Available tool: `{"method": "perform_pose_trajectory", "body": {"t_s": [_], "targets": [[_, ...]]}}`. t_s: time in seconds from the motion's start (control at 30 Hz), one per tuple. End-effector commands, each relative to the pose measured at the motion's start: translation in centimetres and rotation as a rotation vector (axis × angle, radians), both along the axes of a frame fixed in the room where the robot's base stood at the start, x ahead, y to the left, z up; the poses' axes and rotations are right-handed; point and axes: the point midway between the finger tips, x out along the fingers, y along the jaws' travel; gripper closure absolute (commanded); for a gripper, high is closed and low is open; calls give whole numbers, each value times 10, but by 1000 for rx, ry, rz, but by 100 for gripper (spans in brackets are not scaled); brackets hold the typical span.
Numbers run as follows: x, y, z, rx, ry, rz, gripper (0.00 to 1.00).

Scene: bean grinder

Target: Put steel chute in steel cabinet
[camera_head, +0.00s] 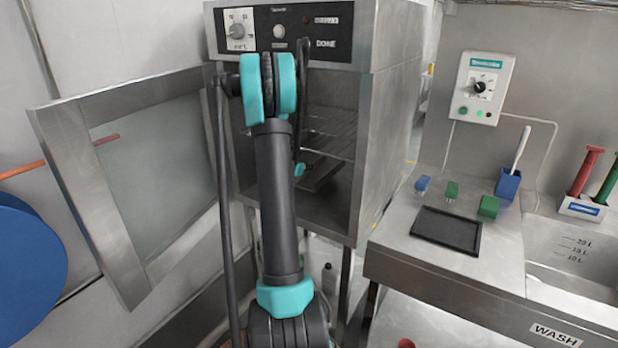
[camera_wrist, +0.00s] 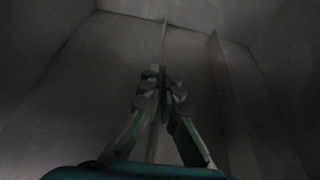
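The steel cabinet (camera_head: 392,130) stands in the middle of the head view with its door (camera_head: 68,165) swung open to the left. My arm reaches into its open front and hides part of the inside. The steel chute (camera_head: 324,176) is a grey channel, partly seen low inside the cabinet below the rack. In the dark wrist view the chute's right wall (camera_wrist: 219,95) runs lengthwise. My gripper (camera_wrist: 160,90) has its fingertips close together on the chute's thin left wall. In the head view only a bit of the gripper (camera_head: 300,169) shows inside the cabinet.
A wire rack (camera_head: 335,130) crosses the cabinet above the chute. To the right is a steel counter (camera_head: 400,235) with a black tray (camera_head: 446,230), small green and blue brushes and a sink. A blue round thing (camera_head: 25,265) is at the far left.

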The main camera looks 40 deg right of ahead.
Motion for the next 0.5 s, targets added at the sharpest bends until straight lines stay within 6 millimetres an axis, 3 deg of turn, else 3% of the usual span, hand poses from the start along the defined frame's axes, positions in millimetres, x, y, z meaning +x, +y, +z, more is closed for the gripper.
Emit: {"method": "perform_pose_trajectory", "body": {"t_s": [0.5], "targets": [[1, -3, -45, -1, 0, -1, 100]]}}
